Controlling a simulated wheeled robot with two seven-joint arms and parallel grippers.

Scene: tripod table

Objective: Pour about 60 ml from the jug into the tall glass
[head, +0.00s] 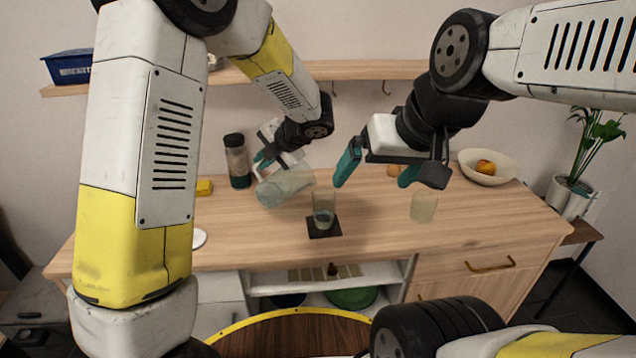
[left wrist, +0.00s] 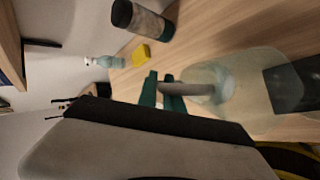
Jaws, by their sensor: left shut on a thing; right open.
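The clear jug (head: 283,189) is tilted far over, its mouth end toward the tall glass (head: 323,201). The glass stands upright on a dark coaster (head: 325,231), with some pale liquid low inside. My left gripper (head: 268,160) is shut on the jug's handle. The left wrist view shows its green fingers (left wrist: 162,92) at the handle and the jug (left wrist: 235,78) beyond, partly overlapping the coaster (left wrist: 297,84). I cannot tell whether a stream is falling. My right gripper (head: 379,172) is open and empty, right of the glass and above the table.
A second, shorter glass (head: 424,206) stands to the right. A bowl with fruit (head: 488,172) is at the back right. A dark-lidded jar (head: 237,162) and a yellow block (head: 204,188) are at the back left. The tabletop (head: 385,245) in front is clear.

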